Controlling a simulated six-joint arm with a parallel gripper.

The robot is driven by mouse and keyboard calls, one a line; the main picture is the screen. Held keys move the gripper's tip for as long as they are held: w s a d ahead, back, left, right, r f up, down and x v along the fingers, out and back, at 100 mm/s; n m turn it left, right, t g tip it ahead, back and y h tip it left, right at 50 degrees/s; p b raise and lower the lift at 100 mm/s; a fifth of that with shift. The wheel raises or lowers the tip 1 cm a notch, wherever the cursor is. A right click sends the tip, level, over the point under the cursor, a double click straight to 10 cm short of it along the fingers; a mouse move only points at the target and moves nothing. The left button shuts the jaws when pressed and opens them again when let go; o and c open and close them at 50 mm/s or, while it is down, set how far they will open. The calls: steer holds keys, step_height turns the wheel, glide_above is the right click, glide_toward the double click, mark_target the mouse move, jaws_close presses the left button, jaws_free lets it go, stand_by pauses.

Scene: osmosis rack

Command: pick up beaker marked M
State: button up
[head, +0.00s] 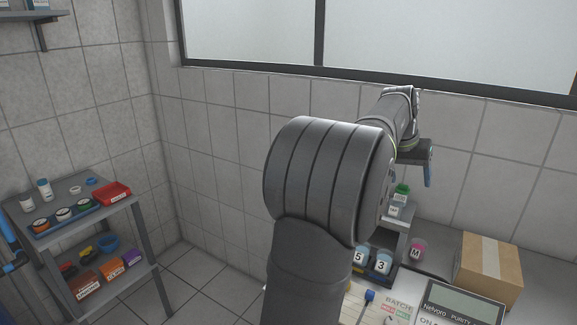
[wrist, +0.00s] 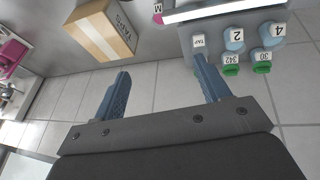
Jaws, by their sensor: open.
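The beaker marked M (head: 417,251) shows pink contents and a white label in the head view. It stands on the bench between the rack and a cardboard box. In the wrist view the beaker (wrist: 158,12) is cut by the top edge. One finger mostly hides the other there.
The cardboard box (head: 488,270) stands right of the beaker. Beakers marked 5 (head: 359,258) and 3 (head: 381,263) sit left of it. A green-capped bottle (head: 401,192) is on the raised rack shelf. A display panel (head: 459,303) is in front. A side shelf (head: 88,240) stands far left.

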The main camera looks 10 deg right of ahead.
steer(key=m+y, duration=0.3)
steer(key=m, duration=0.2)
glide_above(418, 240)
steer(key=s+a, duration=0.3)
steer(key=a, duration=0.2)
step_height(418, 240, down, 9)
steer(key=shift+g, duration=0.3)
steer(key=d+f, duration=0.1)
steer(key=f, duration=0.5)
steer(key=d+f, duration=0.1)
steer(key=f, duration=0.4)
steer(key=d+f, duration=0.1)
steer(key=f, duration=0.5)
steer(key=shift+w+f, duration=0.3)
steer(key=shift+w, duration=0.1)
steer(key=shift+r, duration=0.1)
steer(key=c, duration=1.3)
